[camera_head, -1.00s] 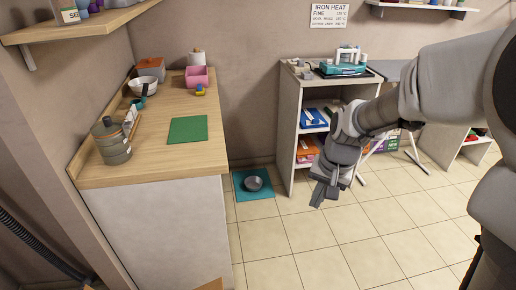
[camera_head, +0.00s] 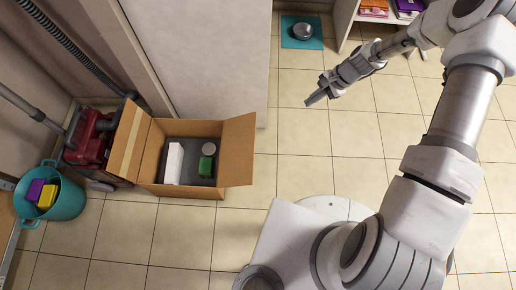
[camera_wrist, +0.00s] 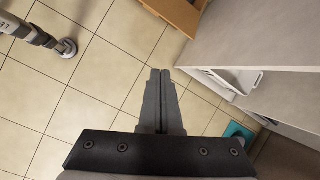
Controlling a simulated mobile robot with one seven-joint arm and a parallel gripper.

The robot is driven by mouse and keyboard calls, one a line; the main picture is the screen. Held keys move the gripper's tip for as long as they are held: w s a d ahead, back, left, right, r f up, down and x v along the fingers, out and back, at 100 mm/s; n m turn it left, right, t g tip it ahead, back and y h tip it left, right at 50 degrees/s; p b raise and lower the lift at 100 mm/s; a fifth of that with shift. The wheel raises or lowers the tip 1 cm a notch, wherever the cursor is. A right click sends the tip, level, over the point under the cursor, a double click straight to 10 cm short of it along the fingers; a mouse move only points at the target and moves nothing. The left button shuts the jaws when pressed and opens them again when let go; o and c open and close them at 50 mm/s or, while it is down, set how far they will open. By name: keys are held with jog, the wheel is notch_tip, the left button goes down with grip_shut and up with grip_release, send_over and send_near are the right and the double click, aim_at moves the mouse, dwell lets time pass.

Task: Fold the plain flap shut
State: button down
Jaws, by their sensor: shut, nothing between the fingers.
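An open cardboard box (camera_head: 180,190) stands on the floor in the head view. Its plain flap (camera_head: 238,150) stands up and leans outward on the right side. The opposite flap (camera_head: 130,142), with a paler tape strip, also stands open on the left. My gripper (camera_head: 309,102) is shut and empty, in the air to the right of and beyond the box, apart from the plain flap. In the wrist view my closed fingers (camera_wrist: 161,75) point toward a brown cardboard part (camera_wrist: 178,10) at the top edge; which part of the box this is, I cannot tell.
The box holds a white block (camera_head: 174,163), a green item (camera_head: 205,166) and a round grey-topped item. A red vacuum (camera_head: 88,140) and teal bucket (camera_head: 62,205) stand left. A pale counter side (camera_head: 225,60) rises behind. Tiled floor right of the box is clear.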

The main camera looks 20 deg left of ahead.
jog(key=s+a+f+m+g+y+b, duration=0.1)
jog(key=s+a+f+m+b, duration=0.2)
jog(key=f, duration=0.9)
jog(key=s+a+f+m+y+b, duration=0.1)
jog(key=s+a+f+m+y, duration=0.25)
jog(key=f, duration=0.75)
jog(key=s+a+f+h+b, duration=0.2)
jog(key=s+a+f+b, duration=0.15)
jog(key=a+f, duration=0.35)
jog(key=shift+s+a+r+n, duration=0.1)
jog(key=shift+a+r+n, duration=0.2)
jog(key=shift+r, duration=0.3)
jog(key=shift+s+a+r+n, duration=0.1)
jog(key=shift+a+r+n, duration=0.05)
jog(key=shift+a+r, duration=0.35)
jog(key=shift+d+r, duration=0.1)
jog(key=shift+r, duration=0.05)
